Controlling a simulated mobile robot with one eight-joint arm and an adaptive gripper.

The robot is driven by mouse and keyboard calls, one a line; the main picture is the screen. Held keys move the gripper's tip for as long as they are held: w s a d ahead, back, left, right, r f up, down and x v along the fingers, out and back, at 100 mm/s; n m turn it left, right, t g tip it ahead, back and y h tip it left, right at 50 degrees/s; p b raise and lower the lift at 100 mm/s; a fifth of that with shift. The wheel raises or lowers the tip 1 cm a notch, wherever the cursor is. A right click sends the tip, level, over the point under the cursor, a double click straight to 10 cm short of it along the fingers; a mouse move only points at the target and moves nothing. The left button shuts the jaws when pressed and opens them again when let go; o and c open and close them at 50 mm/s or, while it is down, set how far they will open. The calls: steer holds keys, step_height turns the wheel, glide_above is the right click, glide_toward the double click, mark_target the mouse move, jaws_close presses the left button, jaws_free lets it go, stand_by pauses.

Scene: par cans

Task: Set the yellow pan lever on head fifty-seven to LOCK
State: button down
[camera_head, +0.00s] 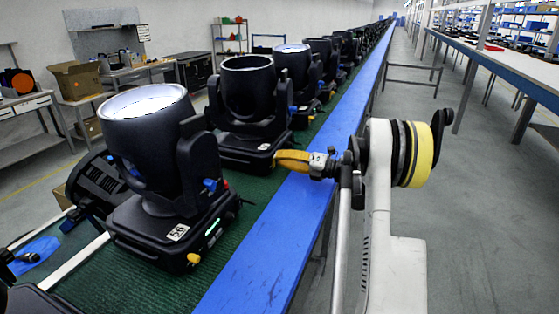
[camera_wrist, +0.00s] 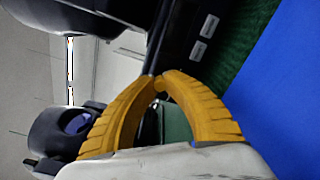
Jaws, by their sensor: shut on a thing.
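Head fifty-seven is most likely the black moving head (camera_head: 248,95) just behind the one labelled 56; its own number label is not readable. My gripper (camera_head: 277,160), with yellow-orange fingers, reaches in from the right to the low front edge of its base. In the wrist view my gripper (camera_wrist: 160,82) has its fingertips together at the edge of the dark base (camera_wrist: 178,35). They are shut on a small yellow piece, which appears to be the pan lever. The fingertips hide most of it, and its LOCK marking cannot be read.
Head 56 (camera_head: 160,165) stands nearer, with its own yellow lever (camera_head: 193,259) at the base corner. Several more heads line the green belt (camera_head: 85,285) behind. The blue rail (camera_head: 285,235) runs along the belt. The aisle (camera_head: 465,200) on the right is clear.

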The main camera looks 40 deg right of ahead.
steer(key=shift+w+d+f+m, duration=0.15)
steer(key=shift+d+m, duration=0.15)
steer(key=shift+m, duration=0.85)
steer(key=shift+w+d+f+m, duration=0.15)
steer(key=shift+d+m, duration=0.1)
steer(key=shift+m, duration=0.9)
steer(key=shift+r, duration=0.1)
steer(key=c, duration=1.4)
jaws_free()
steer(key=shift+d, duration=0.1)
steer(key=v, duration=1.2)
